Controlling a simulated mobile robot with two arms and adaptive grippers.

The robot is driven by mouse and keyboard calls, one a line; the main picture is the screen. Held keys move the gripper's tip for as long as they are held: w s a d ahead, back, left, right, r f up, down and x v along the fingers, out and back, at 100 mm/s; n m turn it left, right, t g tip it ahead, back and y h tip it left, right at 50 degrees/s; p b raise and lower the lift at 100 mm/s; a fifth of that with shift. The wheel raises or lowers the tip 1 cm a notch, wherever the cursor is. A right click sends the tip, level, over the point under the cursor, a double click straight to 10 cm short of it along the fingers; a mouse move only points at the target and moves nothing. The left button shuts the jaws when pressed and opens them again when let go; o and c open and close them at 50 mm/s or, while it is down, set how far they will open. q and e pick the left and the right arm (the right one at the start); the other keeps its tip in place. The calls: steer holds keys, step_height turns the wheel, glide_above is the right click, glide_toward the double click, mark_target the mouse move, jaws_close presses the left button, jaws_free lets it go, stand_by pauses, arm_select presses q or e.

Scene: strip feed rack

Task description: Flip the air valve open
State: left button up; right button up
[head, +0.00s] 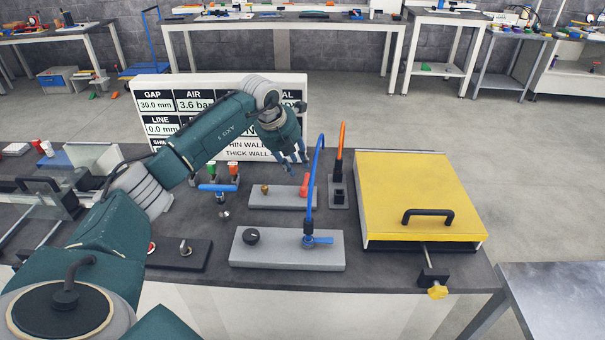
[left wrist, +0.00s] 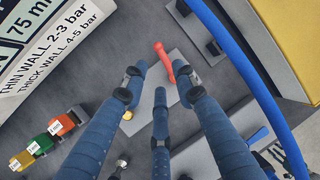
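A red lever (head: 305,184) stands at the right end of a small grey plate (head: 270,201) with a brass fitting (head: 265,189). A blue-handled valve (head: 318,240) with a blue hose (head: 317,180) sits on a larger grey plate (head: 260,257) beside a black knob (head: 252,236). Which one is the air valve is not labelled. My left gripper (head: 296,158) is above and behind the red lever, fingers spread and empty. In the left wrist view, the red lever (left wrist: 164,61) shows beyond and between the fingertips (left wrist: 160,82), apparently untouched. My right gripper is out of view.
A yellow box (head: 410,190) with a black handle stands on the right. An orange-handled tool (head: 340,145) stands upright in a black holder near the hose. A display board (head: 150,100) behind my arm reads AIR 3.6 bar.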

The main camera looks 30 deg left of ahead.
mark_target(305, 184)
arm_select(q)
steer(key=p+x, duration=0.1)
steer(key=x, duration=0.6)
steer(key=shift+w+f, duration=0.15)
steer(key=shift+f, duration=0.25)
